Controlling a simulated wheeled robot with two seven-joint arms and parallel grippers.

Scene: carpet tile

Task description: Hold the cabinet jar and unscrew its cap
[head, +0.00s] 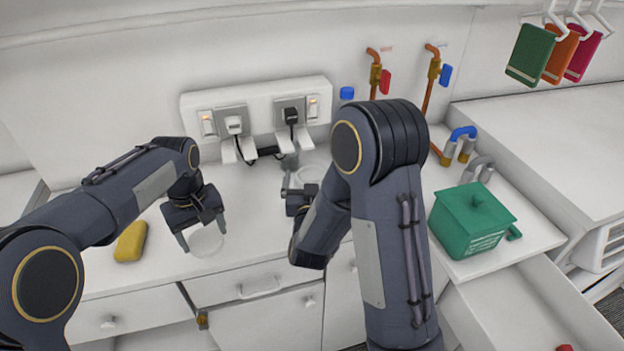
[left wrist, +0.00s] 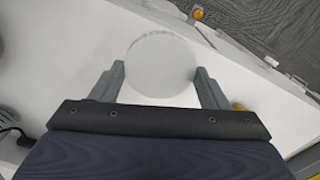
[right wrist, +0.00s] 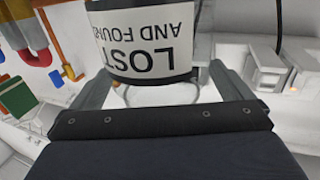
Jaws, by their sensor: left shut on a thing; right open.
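My left gripper (head: 204,228) is shut on a pale round piece above the front of the counter. It shows in the left wrist view as a plain white disc (left wrist: 160,65) between the fingers. I cannot tell whether it is the loose cap or the capped jar seen from above. My right gripper (head: 290,188) is open at the back of the counter. Contact cannot be told.
A yellow sponge-like block (head: 131,241) lies left of my left gripper. A socket panel (head: 256,108) with plugs and cords is on the back wall. Red and blue taps (head: 384,80) are right of it.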

